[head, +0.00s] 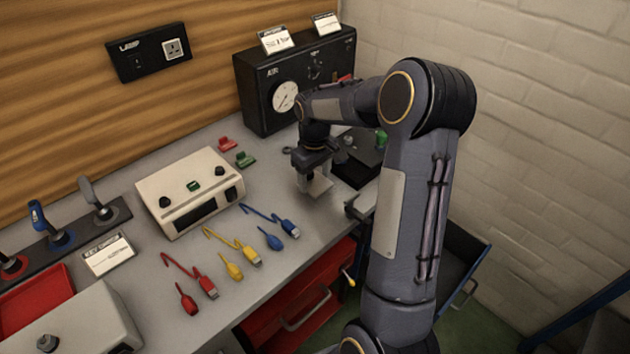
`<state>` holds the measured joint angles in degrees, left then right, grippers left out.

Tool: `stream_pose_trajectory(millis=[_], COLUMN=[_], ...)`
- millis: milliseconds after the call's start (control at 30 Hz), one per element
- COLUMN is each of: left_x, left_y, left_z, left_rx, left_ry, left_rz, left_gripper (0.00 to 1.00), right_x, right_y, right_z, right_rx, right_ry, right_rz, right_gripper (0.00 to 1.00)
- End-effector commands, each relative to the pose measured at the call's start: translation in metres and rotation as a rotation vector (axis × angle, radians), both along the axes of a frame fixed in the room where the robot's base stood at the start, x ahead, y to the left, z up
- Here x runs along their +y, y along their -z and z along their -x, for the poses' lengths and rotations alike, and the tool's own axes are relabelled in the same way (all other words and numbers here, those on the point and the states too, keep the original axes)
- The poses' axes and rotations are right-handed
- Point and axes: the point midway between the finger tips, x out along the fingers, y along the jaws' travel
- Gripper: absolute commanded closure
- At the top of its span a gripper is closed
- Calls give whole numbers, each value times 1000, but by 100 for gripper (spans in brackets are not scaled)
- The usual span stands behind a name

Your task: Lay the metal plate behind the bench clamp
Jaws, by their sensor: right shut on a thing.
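My right gripper (314,176) points down over the right part of the bench, its jaws shut on a small pale grey piece (319,188), which looks like the metal plate. The plate is partly hidden by the fingers, and I cannot tell whether it touches the bench top. A grey metal part (359,204) at the bench's front edge, right of the gripper, looks like the bench clamp; my right arm covers much of it. The plate is left of and slightly farther back than this part. My left gripper is out of view.
A black gauge box (262,85) stands behind the gripper. A dark tray (352,176) lies to its right. A cream box (190,190) and red, yellow and blue cables (270,219) lie to its left. An open red drawer (300,300) juts out below the bench.

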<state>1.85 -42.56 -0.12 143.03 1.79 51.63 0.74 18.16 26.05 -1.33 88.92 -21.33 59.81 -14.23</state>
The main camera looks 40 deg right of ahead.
Motion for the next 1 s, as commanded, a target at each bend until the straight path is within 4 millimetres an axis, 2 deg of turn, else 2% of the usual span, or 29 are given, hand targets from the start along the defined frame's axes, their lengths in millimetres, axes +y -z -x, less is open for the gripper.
stream_pose_trajectory(millis=[133, 500, 533, 700, 1000], left_x=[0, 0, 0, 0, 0], left_y=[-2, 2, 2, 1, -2], left_z=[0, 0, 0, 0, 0], left_rx=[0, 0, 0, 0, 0], left_ry=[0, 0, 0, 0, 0], left_rz=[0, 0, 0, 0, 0], left_gripper=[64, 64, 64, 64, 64], right_x=[0, 0, 0, 1, 0], right_y=[22, 28, 28, 27, 24], right_z=[1, 1, 1, 1, 1], right_rx=[4, 1, 2, 2, 1], right_ry=[0, -1, -1, -1, 0], right_rz=[-2, -1, -1, -1, -1], right_gripper=[62, 62, 36, 15, 15])
